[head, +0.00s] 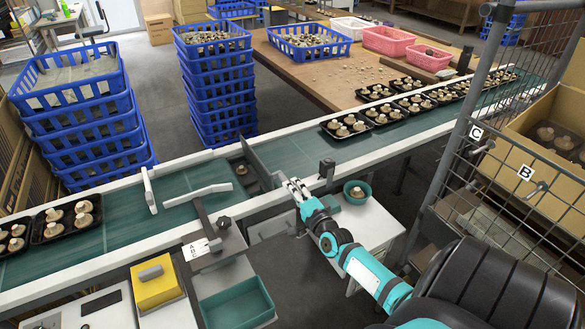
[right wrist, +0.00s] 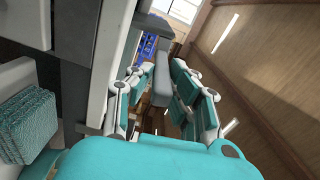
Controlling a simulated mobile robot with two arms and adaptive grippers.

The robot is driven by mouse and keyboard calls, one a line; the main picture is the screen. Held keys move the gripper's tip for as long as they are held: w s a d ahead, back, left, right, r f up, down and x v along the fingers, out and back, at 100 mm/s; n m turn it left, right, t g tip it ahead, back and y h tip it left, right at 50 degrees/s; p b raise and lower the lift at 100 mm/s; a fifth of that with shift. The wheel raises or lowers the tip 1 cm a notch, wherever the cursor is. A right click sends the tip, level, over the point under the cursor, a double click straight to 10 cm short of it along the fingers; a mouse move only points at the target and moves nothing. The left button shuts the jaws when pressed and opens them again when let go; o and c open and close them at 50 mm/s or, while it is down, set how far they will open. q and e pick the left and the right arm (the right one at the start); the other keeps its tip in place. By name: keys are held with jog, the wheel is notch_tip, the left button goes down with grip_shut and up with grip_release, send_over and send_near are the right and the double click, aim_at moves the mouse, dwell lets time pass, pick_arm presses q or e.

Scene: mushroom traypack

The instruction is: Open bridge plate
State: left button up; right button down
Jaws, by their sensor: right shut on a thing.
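The bridge plate (head: 259,164) is a dark grey panel at the gap in the conveyor, in the middle of the head view. It stands tilted up on edge, with the gap showing to its left. My right gripper (head: 293,186) is at the plate's near end, beside the conveyor's front rail. In the right wrist view, the fingers of my right gripper (right wrist: 163,92) are shut on a grey bar-like part (right wrist: 162,78), which appears to belong to the plate. The exact contact is hidden in the head view. My left gripper is not in view.
The green conveyor (head: 110,240) carries mushroom trays at both ends. A loose mushroom (head: 241,170) lies by the gap. A wire rack (head: 490,140) stands at right.

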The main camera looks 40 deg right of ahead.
jog(key=c, duration=1.3)
grip_release()
jog(key=shift+s+a+f, duration=0.1)
jog(key=shift+s+a, duration=0.05)
jog(key=shift+s, duration=0.4)
jog(key=v, duration=1.1)
